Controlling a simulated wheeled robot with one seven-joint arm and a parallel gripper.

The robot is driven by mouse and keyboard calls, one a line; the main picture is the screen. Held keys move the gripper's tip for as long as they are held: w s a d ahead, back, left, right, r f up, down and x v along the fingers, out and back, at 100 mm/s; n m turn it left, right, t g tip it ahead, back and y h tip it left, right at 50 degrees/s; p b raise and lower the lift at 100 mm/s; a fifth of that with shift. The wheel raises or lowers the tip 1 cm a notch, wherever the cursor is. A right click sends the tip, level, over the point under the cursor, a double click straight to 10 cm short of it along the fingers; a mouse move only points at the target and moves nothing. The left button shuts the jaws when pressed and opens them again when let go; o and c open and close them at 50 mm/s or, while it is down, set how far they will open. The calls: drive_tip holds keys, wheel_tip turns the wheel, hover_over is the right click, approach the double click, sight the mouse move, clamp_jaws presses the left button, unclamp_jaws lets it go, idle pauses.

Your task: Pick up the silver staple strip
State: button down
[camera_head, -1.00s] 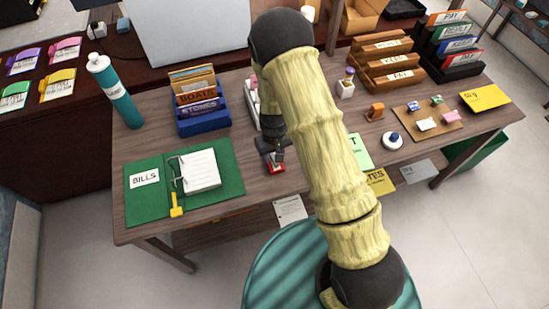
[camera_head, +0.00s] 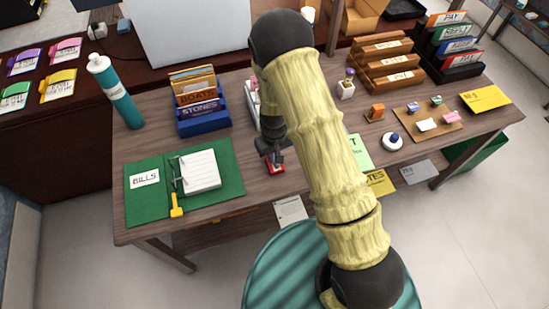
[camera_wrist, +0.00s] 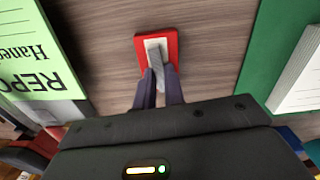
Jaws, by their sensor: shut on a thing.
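The silver staple strip (camera_wrist: 155,49) is a narrow light-grey bar over a small red block or pad (camera_wrist: 172,40) in the wrist view. My gripper (camera_wrist: 160,72) is shut on the near end of the strip, with a dark finger on each side. I cannot tell whether the strip still touches the red piece. In the head view my gripper (camera_head: 274,160) points down at the red piece (camera_head: 276,169) near the desk's front edge; the strip is too small to make out there.
The green BILLS folder (camera_head: 232,172) lies left of my gripper. A green report sheet (camera_head: 360,152) lies right. A blue file holder (camera_head: 204,121) and a teal bottle (camera_head: 118,95) stand behind left. Bare wood (camera_wrist: 95,20) surrounds the red piece.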

wheel_tip(320, 180, up, 10)
drive_tip(key=shift+b, duration=0.45)
drive_tip(key=shift+f, duration=0.1)
idle(0.5)
